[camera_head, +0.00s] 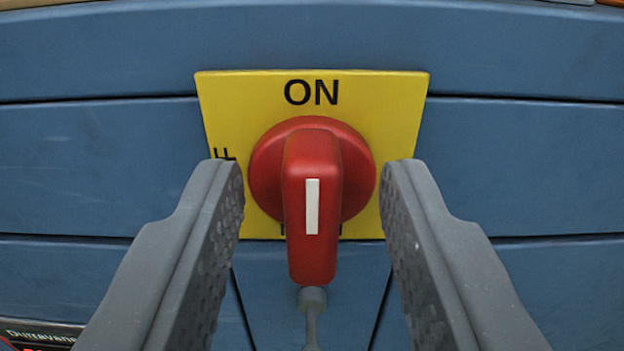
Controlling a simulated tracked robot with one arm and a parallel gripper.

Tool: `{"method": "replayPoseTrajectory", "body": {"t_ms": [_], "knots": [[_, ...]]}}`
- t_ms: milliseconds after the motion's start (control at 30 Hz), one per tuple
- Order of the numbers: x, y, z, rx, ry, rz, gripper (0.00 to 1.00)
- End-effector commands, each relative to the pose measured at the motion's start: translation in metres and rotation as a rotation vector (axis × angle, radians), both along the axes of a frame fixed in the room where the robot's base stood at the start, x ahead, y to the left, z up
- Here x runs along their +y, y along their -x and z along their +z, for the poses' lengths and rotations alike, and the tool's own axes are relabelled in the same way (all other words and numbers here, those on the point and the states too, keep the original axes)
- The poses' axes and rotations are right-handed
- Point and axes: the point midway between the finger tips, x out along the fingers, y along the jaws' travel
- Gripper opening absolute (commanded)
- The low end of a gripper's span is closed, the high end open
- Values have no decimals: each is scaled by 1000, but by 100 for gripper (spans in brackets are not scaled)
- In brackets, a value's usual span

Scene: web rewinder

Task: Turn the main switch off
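The main switch is a red rotary knob (312,190) on a yellow plate (400,100) fixed to a blue panel. The knob's handle stands vertical, with a white mark on its face. The word ON is printed on the plate above the knob. Part of another label shows at the plate's left, mostly hidden by my left finger. Lettering below the knob is covered by the handle. My gripper (313,185) is open, with one grey finger on each side of the knob. Gaps show between both fingers and the handle.
The blue panel (520,160) has horizontal and slanted seams and fills the background. A small grey fitting (312,300) shows below the knob. A dark label (38,335) with light lettering is at the lower left, partly cut off.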

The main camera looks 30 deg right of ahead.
Motion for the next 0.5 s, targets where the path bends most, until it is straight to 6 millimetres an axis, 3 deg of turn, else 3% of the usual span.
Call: {"method": "replayPoseTrajectory", "body": {"t_ms": [233,367,500], "knots": [[0,0,0,0,0,0,36],[0,0,0,0,0,1,3],[0,0,0,0,0,1,0]]}}
